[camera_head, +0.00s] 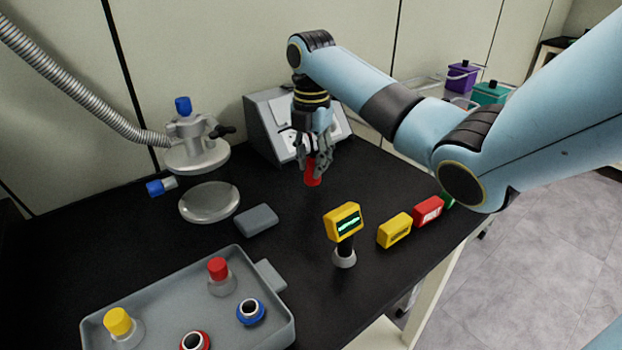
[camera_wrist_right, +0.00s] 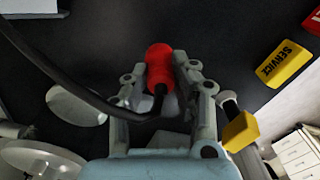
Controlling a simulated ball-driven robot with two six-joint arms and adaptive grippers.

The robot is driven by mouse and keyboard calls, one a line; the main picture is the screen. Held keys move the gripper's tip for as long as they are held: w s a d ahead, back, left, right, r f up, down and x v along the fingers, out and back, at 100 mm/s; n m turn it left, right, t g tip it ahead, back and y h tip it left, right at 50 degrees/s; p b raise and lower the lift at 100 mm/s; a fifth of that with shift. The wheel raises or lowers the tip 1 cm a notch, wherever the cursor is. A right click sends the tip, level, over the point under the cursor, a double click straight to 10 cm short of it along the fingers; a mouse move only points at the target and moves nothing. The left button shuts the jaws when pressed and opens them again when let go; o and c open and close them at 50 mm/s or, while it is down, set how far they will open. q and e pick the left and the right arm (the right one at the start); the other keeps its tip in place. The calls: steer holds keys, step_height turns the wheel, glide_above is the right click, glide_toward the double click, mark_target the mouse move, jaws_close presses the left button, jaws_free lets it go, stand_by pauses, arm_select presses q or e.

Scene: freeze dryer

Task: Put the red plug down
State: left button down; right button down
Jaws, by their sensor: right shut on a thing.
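The red plug (camera_head: 313,172) is held by my right gripper (camera_head: 316,150) above the black table, in front of the grey sloped box. In the right wrist view the red plug (camera_wrist_right: 159,65) sits between the two fingers of the right gripper (camera_wrist_right: 165,90), which are shut on it. A dark cable crosses the wrist view and appears to run to the plug. The head view does not show clearly how far the plug is above the table. My left gripper is not in view.
A grey tray (camera_head: 272,335) with yellow- and red-capped flasks is at the front left. A yellow meter (camera_head: 344,222), yellow block (camera_head: 394,230) and red block (camera_head: 428,211) stand near the right edge. A grey block (camera_head: 257,220) and a round metal plate (camera_head: 209,202) lie left. Black table between is clear.

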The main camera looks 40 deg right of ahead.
mark_target(311, 177)
steer(key=shift+f, duration=2)
steer(key=shift+f, duration=0.15)
steer(key=c, duration=1.1)
jaws_free()
step_height(311, 177, up, 12)
steer(key=shift+w+r, duration=0.1)
steer(key=shift+r, duration=0.1)
steer(key=shift+f, duration=0.1)
